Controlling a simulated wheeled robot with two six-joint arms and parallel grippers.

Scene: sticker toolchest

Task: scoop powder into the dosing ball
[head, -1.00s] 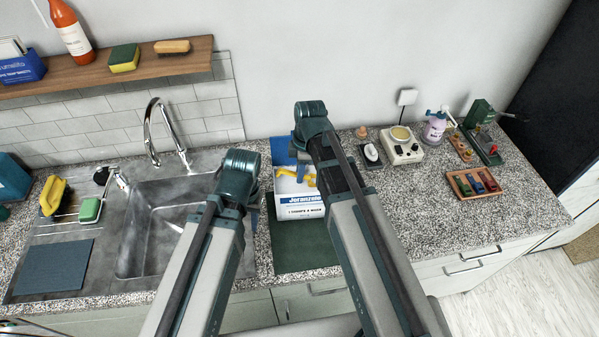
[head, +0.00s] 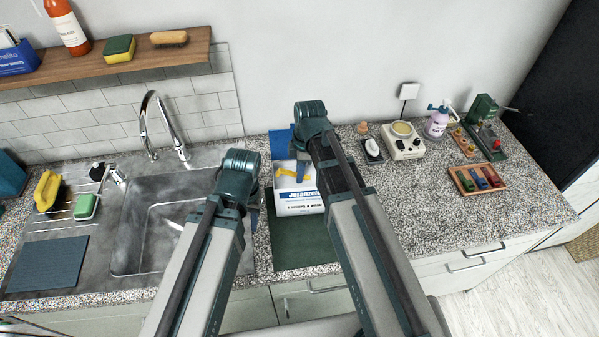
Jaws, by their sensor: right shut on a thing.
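An open powder box (head: 298,202), white and blue with its blue lid raised, stands on the counter behind a dark green mat. White powder shows inside it. A yellow scoop (head: 285,172) shows at the box opening, partly hidden by my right arm. My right gripper (head: 308,176) points down at the box and is shut on the scoop; its fingertips are mostly hidden. My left gripper (head: 254,212) hangs empty-looking left of the box near the sink edge; its jaw gap cannot be made out. I cannot see a dosing ball; my arms cover part of the mat.
The dark green mat (head: 295,258) lies in front of the box. The sink (head: 150,255) with its tap (head: 148,125) is to the left. A scale-like device (head: 402,146), a lilac bottle (head: 436,125) and a wooden tray (head: 458,174) stand right. The right counter front is clear.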

